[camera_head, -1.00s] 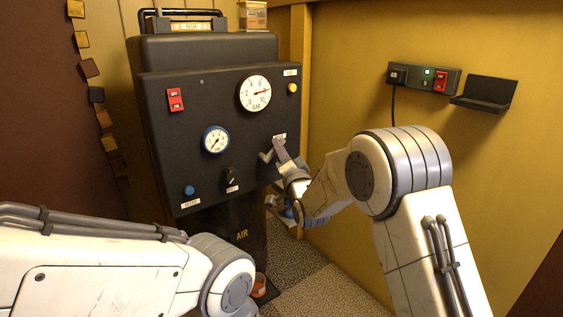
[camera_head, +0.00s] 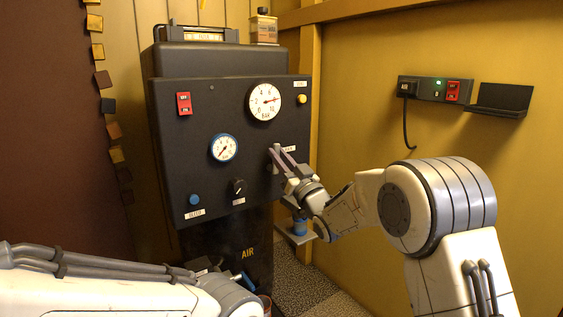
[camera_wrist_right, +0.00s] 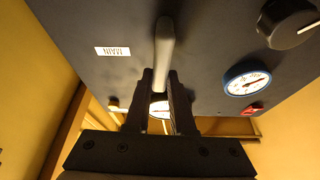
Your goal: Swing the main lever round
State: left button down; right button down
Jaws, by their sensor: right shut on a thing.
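The main lever is a grey rounded handle (camera_wrist_right: 165,42) on the dark front panel. It shows well in the right wrist view, running down between my right gripper's two dark fingers (camera_wrist_right: 161,78). In the head view the lever (camera_head: 272,158) is at the panel's lower right edge, partly hidden by the gripper. My right gripper (camera_head: 284,157) reaches it from the right and is shut on it.
The dark cabinet's panel (camera_head: 216,103) carries a large white gauge (camera_head: 265,102), a small blue-rimmed gauge (camera_head: 223,148), a black knob (camera_head: 238,187), a red switch (camera_head: 184,103), a blue button (camera_head: 194,200) and a yellow button (camera_head: 302,99). A socket strip (camera_head: 436,88) and black shelf (camera_head: 497,100) are on the right wall.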

jog(key=shift+s+a+f+n+g+y, duration=0.1)
jog(key=shift+a+f+n+g+y, duration=0.15)
jog(key=shift+n, duration=0.35)
jog(key=shift+g, duration=0.25)
jog(key=c, duration=0.8)
grip_release()
jog(key=shift+o, duration=0.2)
jog(key=shift+r, duration=0.1)
jog(key=shift+d, duration=0.1)
jog(key=p+v, duration=0.2)
jog(key=v, duration=0.8)
jog(key=shift+s, duration=0.25)
